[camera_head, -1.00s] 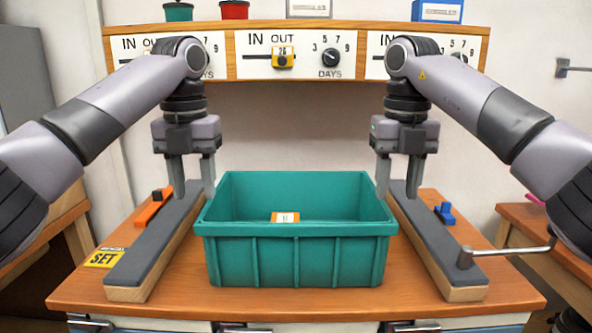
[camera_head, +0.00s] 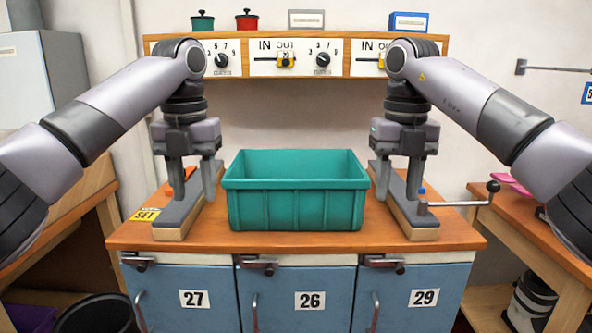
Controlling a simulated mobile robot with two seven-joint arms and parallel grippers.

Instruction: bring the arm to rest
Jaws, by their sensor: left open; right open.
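My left gripper (camera_head: 191,178) hangs pointing down over the left grey-topped rail, left of the green crate. It is open with nothing between its fingers. My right gripper (camera_head: 398,180) hangs pointing down over the right rail, right of the crate. It is open and empty. Both arms are bent, with the forearms coming in from the sides. The green crate (camera_head: 296,211) stands upright on the wooden bench (camera_head: 290,242) between the rails. From here I see no object in it; its floor is mostly hidden by the front wall.
The left rail (camera_head: 180,215) and right rail (camera_head: 408,212) flank the crate. A crank handle (camera_head: 460,203) sticks out to the right. Behind is a shelf panel (camera_head: 295,71) with knobs and IN/OUT sliders. Blue doors (camera_head: 310,302) numbered 27, 26 and 29 are below.

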